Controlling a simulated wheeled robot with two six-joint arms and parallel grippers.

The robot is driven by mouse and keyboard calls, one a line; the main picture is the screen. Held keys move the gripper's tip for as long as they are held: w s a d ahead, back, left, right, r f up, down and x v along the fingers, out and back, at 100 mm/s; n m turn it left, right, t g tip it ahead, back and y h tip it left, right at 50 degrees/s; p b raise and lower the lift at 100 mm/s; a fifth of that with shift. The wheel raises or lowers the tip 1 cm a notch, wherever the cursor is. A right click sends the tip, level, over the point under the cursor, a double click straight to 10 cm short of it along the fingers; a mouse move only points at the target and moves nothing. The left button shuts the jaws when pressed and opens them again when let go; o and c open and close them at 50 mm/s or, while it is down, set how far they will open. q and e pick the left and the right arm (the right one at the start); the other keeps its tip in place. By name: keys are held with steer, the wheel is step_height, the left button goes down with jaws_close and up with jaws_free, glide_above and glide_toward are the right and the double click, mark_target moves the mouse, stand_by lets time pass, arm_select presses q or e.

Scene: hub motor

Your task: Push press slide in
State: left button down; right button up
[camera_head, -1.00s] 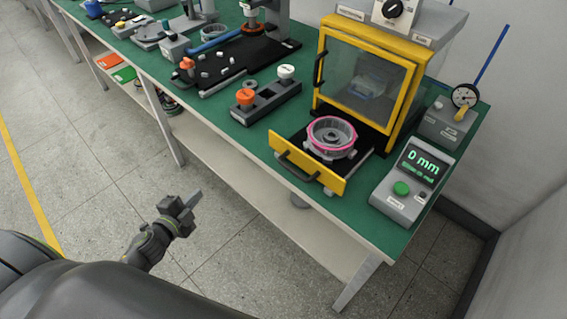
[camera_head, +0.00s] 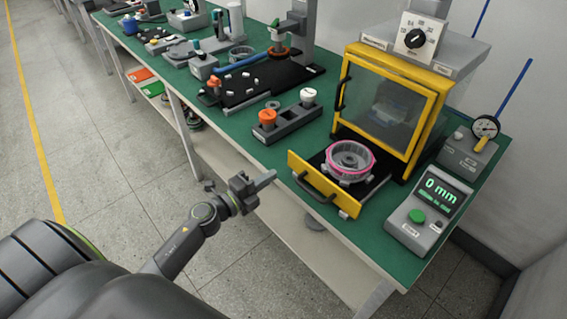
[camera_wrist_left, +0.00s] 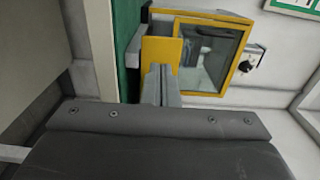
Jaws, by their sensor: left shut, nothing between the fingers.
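The press slide (camera_head: 325,186) is pulled out of the yellow-framed press (camera_head: 390,100), with its yellow front plate and dark handle facing the bench's front edge. A grey round hub part with a pink ring (camera_head: 350,160) sits on the slide. The press door looks shut behind it. My left gripper (camera_head: 264,182) is shut and empty, in front of the bench edge and left of the slide's front plate, apart from it. In the left wrist view the shut fingers (camera_wrist_left: 160,86) point toward the yellow plate (camera_wrist_left: 160,48) and the press. My right gripper is not in view.
A grey block with orange and white knobs (camera_head: 290,122) stands to the left. The green bench's (camera_head: 225,130) front edge runs beside my arm.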

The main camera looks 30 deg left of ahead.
mark_target(291, 162)
arm_select(q)
steer(key=x, duration=0.5)
steer(key=shift+w+d, duration=0.1)
steer(key=shift+w, duration=0.25)
steer(key=p+x, duration=0.1)
steer(key=x, duration=0.3)
steer(key=shift+w+f, duration=0.1)
steer(key=shift+w, duration=0.1)
steer(key=shift+s, duration=0.1)
